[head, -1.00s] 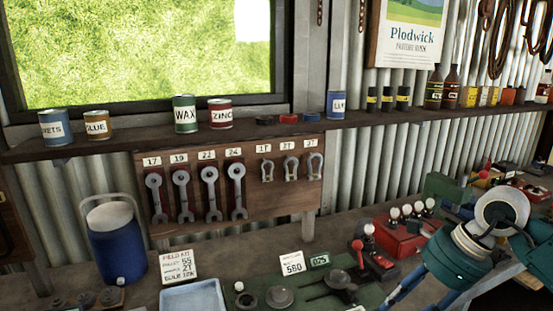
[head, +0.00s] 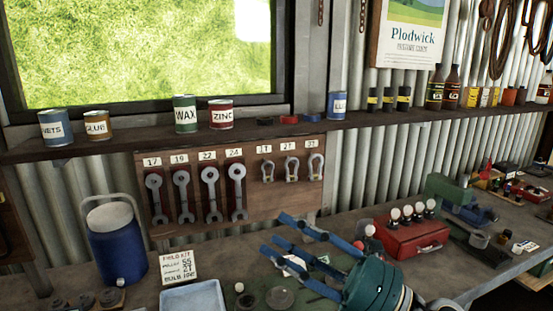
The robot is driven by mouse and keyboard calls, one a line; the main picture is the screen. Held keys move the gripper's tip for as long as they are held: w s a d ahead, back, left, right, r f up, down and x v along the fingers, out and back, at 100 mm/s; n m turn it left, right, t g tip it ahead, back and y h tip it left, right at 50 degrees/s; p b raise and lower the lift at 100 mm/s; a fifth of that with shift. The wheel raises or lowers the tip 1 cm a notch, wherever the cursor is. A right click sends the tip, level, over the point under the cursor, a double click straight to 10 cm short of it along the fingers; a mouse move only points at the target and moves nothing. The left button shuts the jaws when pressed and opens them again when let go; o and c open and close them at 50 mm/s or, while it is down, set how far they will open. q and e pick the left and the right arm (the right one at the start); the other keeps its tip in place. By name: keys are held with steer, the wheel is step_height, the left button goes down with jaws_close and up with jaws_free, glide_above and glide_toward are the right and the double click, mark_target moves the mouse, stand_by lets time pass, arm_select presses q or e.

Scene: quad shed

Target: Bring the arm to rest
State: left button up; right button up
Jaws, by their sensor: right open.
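My right gripper (head: 274,235) is in the head view at the lower centre right, over the workbench (head: 335,222). Its teal wrist comes in from the bottom edge, and its blue fingers point up and left. The fingers are spread apart with nothing between them, so it is open and empty. They cover part of the green mat (head: 255,298) and a white card behind them. I cannot tell how high the fingers are above the bench. My left gripper is out of view.
A red box (head: 408,240) with white-topped knobs stands right of the gripper. A blue cooler (head: 117,245), a field kit card (head: 178,268) and a pale blue tray (head: 192,297) are to the left. Wrenches (head: 210,195) and shackles (head: 291,170) hang on a board behind.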

steer(key=w+d+f+m+t+h, duration=0.3)
steer(key=d+m+t+h, duration=0.3)
steer(key=m, duration=0.5)
steer(key=w+d+f+m+t+h, duration=0.25)
steer(key=d+m+t+h, duration=0.4)
steer(key=m, duration=0.35)
steer(key=s+d+f+m+g+h, duration=0.25)
steer(key=d+f+m+h, duration=0.2)
steer(key=f, duration=0.35)
steer(key=s+d+f+m+g+h, duration=0.1)
steer(key=d+f+m+g+h, duration=0.25)
steer(key=f+m, duration=0.4)
steer(key=s+a+f+m+g+y, duration=0.15)
steer(key=s+f+g, duration=0.45)
steer(key=s+f, duration=0.6)
steer(key=s+f+m+g, duration=0.2)
steer(key=s+f+g, duration=0.4)
steer(key=s+f, duration=0.5)
steer(key=s+f+g, duration=0.1)
steer(key=s+f, duration=0.1)
steer(key=f, duration=1)
steer(key=s+f+g, duration=0.1)
steer(key=s+f, duration=0.1)
steer(key=f, duration=1)
steer(key=s+d+f, duration=0.3)
steer(key=s+f, duration=1.4)
steer(key=shift+s+g+h, duration=0.3)
steer(key=shift+s+g, duration=0.05)
